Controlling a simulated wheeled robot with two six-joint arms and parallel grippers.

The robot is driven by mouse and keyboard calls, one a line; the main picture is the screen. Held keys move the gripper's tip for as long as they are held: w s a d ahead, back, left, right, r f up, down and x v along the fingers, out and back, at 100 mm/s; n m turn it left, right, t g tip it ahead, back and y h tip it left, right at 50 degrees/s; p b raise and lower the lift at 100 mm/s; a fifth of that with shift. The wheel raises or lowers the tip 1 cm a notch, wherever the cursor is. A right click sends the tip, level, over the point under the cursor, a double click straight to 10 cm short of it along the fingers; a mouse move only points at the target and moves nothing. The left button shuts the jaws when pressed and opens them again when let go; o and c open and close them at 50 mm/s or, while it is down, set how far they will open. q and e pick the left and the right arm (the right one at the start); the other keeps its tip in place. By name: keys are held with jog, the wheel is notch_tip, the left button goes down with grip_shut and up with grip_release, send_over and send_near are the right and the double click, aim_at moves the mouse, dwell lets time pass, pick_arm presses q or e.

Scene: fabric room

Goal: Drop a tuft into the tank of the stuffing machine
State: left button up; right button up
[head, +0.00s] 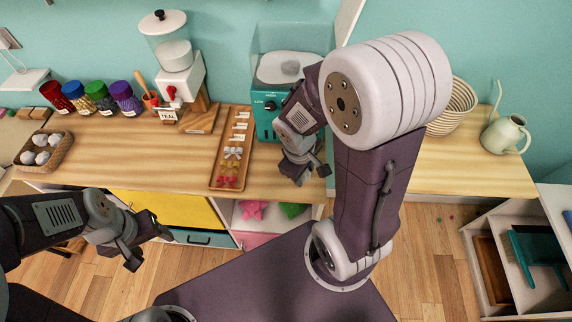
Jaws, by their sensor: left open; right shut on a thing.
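The teal machine (263,112) with a small display stands at the back of the counter and looks like the stuffing machine. Its clear tank (268,38) holds a white mass with a grey round patch. Several white, tuft-like balls (41,157) lie in a wicker basket (62,148) at the far left. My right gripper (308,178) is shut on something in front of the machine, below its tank. The held thing is too hidden to make out. My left gripper (147,250) is open and empty, in front of the counter and below its top.
A wooden tray (216,172) with small bows lies left of my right gripper. A white dispenser (185,75) and several coloured jars (125,97) stand further left. A woven basket (455,108) and a pale watering can (503,135) stand at the right.

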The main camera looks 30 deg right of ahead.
jog(key=shift+w+a+r+p, duration=0.1)
jog(key=shift+w+p, duration=0.35)
jog(key=shift+p, duration=0.35)
jog(key=w+f, duration=0.1)
jog(key=w+f+b, duration=0.1)
jog(key=shift+w+f, duration=0.15)
jog(key=shift+f, duration=0.15)
jog(key=w+f, duration=0.1)
jog(key=w, duration=0.2)
jog(key=w+f, duration=0.1)
jog(key=w, duration=0.1)
jog(key=shift+f, duration=0.35)
jog(key=f+b, duration=0.2)
jog(key=f, duration=0.1)
jog(key=shift+s+f, duration=0.2)
jog(key=shift+f, duration=0.1)
jog(key=shift+w+f, duration=0.1)
jog(key=shift+f, duration=0.15)
pick_arm(q)
jog(key=shift+w, duration=0.1)
pick_arm(e)
jog(key=shift+w, duration=0.1)
jog(key=shift+f, duration=0.1)
pick_arm(q)
jog(key=shift+f, duration=0.1)
pick_arm(e)
jog(key=o, duration=0.7)
